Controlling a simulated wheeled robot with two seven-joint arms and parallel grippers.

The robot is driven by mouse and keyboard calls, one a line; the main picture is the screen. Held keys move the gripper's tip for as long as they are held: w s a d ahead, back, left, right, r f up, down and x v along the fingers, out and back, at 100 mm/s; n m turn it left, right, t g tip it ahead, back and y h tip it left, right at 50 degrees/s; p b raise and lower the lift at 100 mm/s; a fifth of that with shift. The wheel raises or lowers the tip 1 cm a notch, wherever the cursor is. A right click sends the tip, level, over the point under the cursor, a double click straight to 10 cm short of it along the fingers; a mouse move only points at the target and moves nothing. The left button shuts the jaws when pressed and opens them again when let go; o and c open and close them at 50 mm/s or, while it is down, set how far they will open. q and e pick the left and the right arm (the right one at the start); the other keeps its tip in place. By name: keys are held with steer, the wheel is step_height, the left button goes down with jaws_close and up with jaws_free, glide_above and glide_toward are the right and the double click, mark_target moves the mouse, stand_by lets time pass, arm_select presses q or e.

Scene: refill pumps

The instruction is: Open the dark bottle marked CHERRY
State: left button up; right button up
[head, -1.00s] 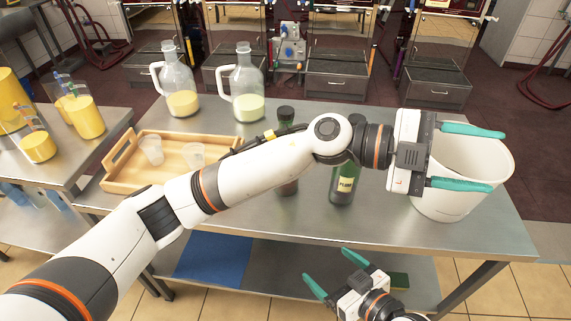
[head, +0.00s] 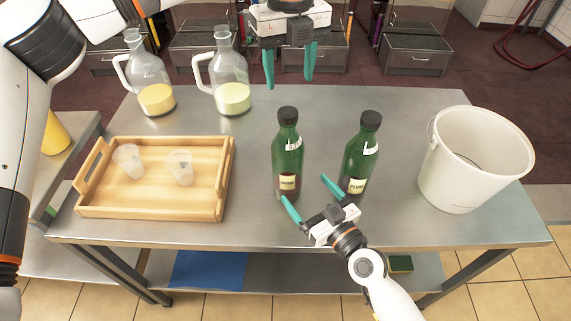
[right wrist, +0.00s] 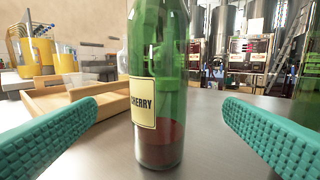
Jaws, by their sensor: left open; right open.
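The green CHERRY bottle (head: 287,160) stands upright on the steel table, with a dark cap (head: 287,114) on top and dark red liquid low inside. In the right wrist view the CHERRY bottle (right wrist: 158,85) stands between and beyond my open fingers, its label readable at the left. My right gripper (head: 308,200) is open and empty, low in front of the bottle and not touching it. My left gripper (head: 290,82) is open and empty, fingers pointing down, above and behind the bottle's cap. The PLUM bottle (head: 359,155) stands capped to the right.
A white bucket (head: 440,170) stands at the table's right. A wooden tray (head: 150,210) with two clear cups is at the left. Two glass jugs (head: 150,82) (head: 229,80) with pale yellow contents stand behind it. The table (head: 400,210) is bare between the PLUM bottle and the bucket.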

mark_target(284, 165)
arm_select(q)
steer(key=shift+w+a+f, duration=0.1)
steer(key=shift+w+a, duration=0.05)
steer(key=shift+w, duration=0.05)
arm_select(e)
steer(key=x, duration=1)
steer(key=shift+s, duration=0.1)
steer(key=shift+w+a, duration=0.2)
steer(key=shift+w, duration=0.05)
